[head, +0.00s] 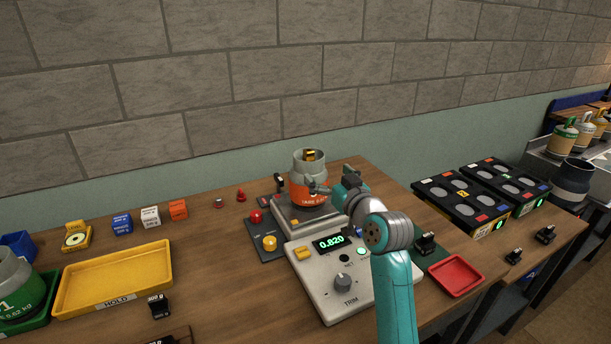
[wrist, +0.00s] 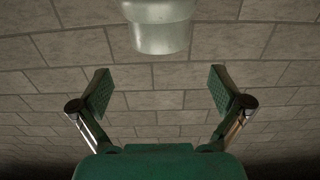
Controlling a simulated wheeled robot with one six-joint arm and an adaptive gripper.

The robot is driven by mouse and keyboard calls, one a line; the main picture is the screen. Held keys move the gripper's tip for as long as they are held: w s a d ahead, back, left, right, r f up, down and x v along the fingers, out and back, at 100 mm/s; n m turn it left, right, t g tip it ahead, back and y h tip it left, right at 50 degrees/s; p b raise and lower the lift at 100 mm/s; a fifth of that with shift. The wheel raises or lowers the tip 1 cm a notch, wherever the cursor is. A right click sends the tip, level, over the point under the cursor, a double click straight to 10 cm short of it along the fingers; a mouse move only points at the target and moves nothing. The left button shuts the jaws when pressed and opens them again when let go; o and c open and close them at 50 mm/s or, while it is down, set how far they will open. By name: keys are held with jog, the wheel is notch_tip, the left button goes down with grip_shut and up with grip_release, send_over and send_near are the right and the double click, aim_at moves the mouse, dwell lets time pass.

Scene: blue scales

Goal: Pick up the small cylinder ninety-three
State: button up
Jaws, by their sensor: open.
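I can read no ninety-three on any cylinder. A small grey cylinder with an orange label (head: 299,191) stands upright on the scale plate (head: 290,215), with a black and yellow piece at its top. A larger grey cylinder with a green label (head: 12,280) stands at the far left, cut by the frame edge. My gripper (wrist: 162,88) is open in the wrist view, with nothing between its fingers. A pale rounded object (wrist: 160,32) shows beyond and above the fingers there; I cannot tell what it is. In the head view my arm hides part of the scale area.
The scale's panel (head: 316,290) reads 0.820. A yellow tray (head: 75,308) lies left and a red tray (head: 457,291) right. Black racks (head: 437,207) stand at the right. Several cylinders, including a dark one (head: 572,183), are at the far right. A brick wall closes the back.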

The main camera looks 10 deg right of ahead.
aim_at(316, 163)
jog(key=x, duration=0.6)
jog(key=shift+x, duration=2.35)
jog(key=shift+f, duration=0.15)
jog(key=c, duration=1.6)
jog(key=shift+r, duration=0.2)
